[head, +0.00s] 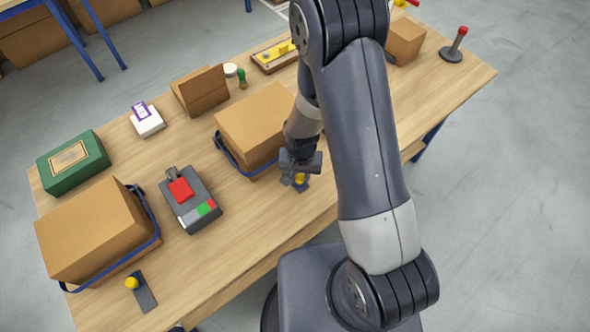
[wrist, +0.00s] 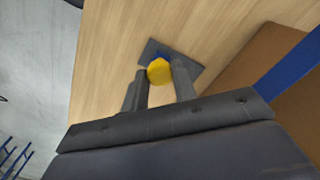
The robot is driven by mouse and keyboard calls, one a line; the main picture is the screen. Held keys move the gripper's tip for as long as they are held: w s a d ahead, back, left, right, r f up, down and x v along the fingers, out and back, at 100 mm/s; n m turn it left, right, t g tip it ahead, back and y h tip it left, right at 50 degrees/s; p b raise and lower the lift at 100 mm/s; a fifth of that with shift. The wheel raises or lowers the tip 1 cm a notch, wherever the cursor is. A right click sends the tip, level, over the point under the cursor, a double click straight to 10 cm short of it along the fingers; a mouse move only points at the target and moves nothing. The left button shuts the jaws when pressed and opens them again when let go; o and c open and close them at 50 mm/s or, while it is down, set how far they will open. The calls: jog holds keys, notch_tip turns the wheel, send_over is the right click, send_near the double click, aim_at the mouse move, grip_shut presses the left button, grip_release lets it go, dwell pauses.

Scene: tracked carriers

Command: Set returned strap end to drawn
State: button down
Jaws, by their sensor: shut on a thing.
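My gripper (head: 297,177) is low over the table in front of the middle carton (head: 262,118). In the wrist view, my gripper (wrist: 160,80) has its two fingers on either side of a yellow knob (wrist: 159,70), shut on it. A small blue piece shows just beyond the knob, over a dark plate (wrist: 190,64) on the table. A blue strap (head: 232,160) runs round the lower part of the middle carton; its right side is hidden by my arm. In the wrist view the blue strap (wrist: 290,68) crosses a carton side at the right.
At the left, another carton (head: 95,232) has a blue strap and a separate yellow knob (head: 131,283) on a dark plate. Between the cartons lies a grey device (head: 190,200) with a red block. A green box (head: 73,162) stands behind. The front table middle is clear.

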aim_at(303, 182)
jog(key=shift+s+d, duration=0.35)
jog(key=shift+s, duration=0.2)
jog(key=c, duration=1.1)
grip_release()
jog(key=shift+c, duration=0.2)
jog(key=shift+r, duration=0.1)
jog(key=shift+r, duration=0.6)
notch_tip(303, 182, up, 9)
jog(key=b, duration=0.1)
jog(key=shift+r, duration=0.2)
jog(key=shift+f, duration=0.15)
